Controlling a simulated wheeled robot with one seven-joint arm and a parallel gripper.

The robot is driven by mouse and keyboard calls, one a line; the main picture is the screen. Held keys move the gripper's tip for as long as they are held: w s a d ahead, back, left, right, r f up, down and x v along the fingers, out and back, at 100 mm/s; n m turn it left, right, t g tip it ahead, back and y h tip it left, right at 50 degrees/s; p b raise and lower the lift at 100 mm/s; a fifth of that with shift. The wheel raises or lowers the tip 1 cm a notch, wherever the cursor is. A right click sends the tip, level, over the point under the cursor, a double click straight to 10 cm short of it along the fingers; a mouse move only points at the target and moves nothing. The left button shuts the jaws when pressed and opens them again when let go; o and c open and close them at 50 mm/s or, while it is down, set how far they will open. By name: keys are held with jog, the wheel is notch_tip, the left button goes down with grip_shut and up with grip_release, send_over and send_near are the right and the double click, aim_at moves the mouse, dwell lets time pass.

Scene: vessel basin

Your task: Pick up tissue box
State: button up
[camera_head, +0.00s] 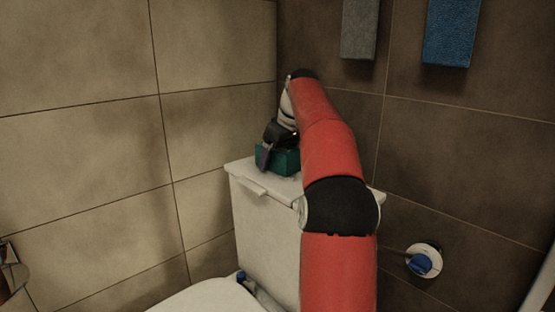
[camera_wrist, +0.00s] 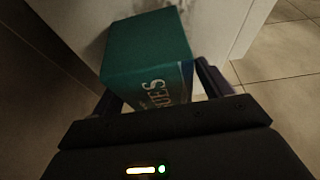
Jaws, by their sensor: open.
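The tissue box is a teal-green box (camera_head: 287,162) on the lid of the white toilet tank (camera_head: 247,172), near the wall corner. In the wrist view the box (camera_wrist: 147,48) shows its green face and a side with pale lettering. My gripper (camera_head: 262,157) is at the box, with one dark finger in front of its left end in the head view. In the wrist view the open fingers of my gripper (camera_wrist: 158,88) lie on either side of the box's near part. Whether they touch it I cannot tell. My arm hides the box's right side in the head view.
Tiled walls stand close behind and left of the tank. A grey towel (camera_head: 359,28) and a blue towel (camera_head: 451,32) hang on the back wall. A blue-and-white wall fitting (camera_head: 421,262) is at lower right. The toilet seat lid (camera_head: 208,297) is below the tank.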

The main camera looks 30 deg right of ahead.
jog(key=shift+f, duration=0.2)
dwell(0.3)
jog(key=c, duration=1.1)
